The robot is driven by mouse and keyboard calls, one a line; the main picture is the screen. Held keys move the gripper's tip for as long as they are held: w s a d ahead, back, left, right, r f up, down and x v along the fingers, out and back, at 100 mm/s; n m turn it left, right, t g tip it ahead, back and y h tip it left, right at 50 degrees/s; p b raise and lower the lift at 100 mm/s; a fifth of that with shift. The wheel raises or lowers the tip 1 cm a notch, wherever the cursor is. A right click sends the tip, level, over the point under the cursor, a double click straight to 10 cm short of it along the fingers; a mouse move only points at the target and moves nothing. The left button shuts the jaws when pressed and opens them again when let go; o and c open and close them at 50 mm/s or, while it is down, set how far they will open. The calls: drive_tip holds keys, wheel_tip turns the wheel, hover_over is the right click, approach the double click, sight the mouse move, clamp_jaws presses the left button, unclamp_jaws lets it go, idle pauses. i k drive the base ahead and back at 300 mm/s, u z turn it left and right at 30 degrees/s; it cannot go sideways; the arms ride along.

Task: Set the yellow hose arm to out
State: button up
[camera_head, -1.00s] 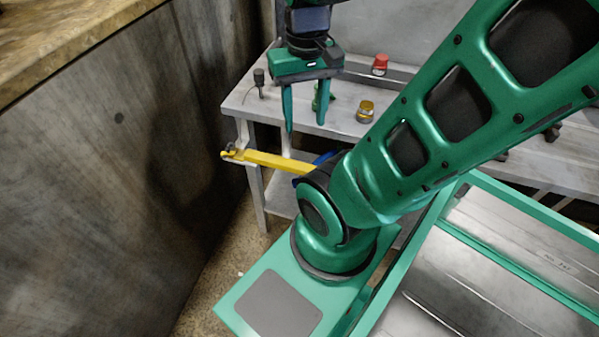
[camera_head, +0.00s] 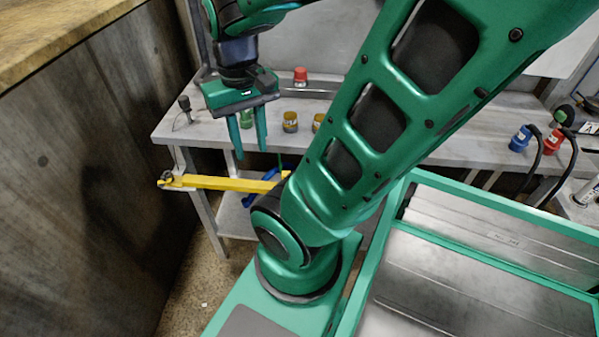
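The yellow hose arm (camera_head: 228,183) is a flat bar below the front edge of the grey bench. It runs roughly level from a dark pivot at its left end, beside the bench leg, toward the right. Its right end is near a blue part (camera_head: 262,190) and is partly hidden by my arm. My gripper (camera_head: 252,146) points down in front of the bench, above the yellow arm and apart from it in the picture.
The bench (camera_head: 172,127) carries a dark knob (camera_head: 185,104), a red-capped item (camera_head: 300,76) and yellow-topped jars (camera_head: 290,121). Blue (camera_head: 521,138) and red (camera_head: 554,142) hose fittings are at the right. A dark wall (camera_head: 85,190) stands close on the left.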

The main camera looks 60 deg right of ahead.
sight(191, 181)
drive_tip(key=k, duration=2.2)
drive_tip(key=z, duration=0.5)
drive_tip(key=i, duration=1)
drive_tip(key=u, duration=0.05)
